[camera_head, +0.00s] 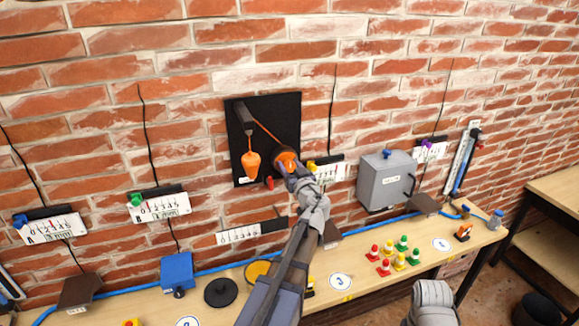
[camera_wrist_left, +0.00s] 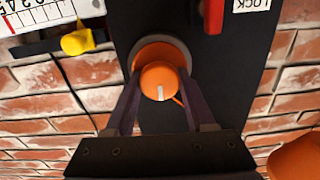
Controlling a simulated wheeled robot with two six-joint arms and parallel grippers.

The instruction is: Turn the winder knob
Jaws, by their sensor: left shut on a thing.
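The orange winder knob (camera_wrist_left: 160,82) sits in a grey round collar on a black wall panel (camera_head: 240,105) and has a pale mark on its face. It also shows in the head view (camera_head: 288,158), partly covered by my gripper. My left gripper (camera_wrist_left: 159,100) is shut on the knob, with one dark finger on each side of it. In the head view my left gripper (camera_head: 291,167) reaches up to the panel from below. An orange cord runs from the knob to an arm at the panel's upper left, where an orange weight (camera_head: 251,163) hangs.
A red lever (camera_wrist_left: 213,15) beside a LOCK label is close to the knob. A grey box (camera_head: 384,182) and several scale plates are on the brick wall. Below, a wooden bench (camera_head: 355,300) carries several small coloured cones and a blue box (camera_head: 177,271).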

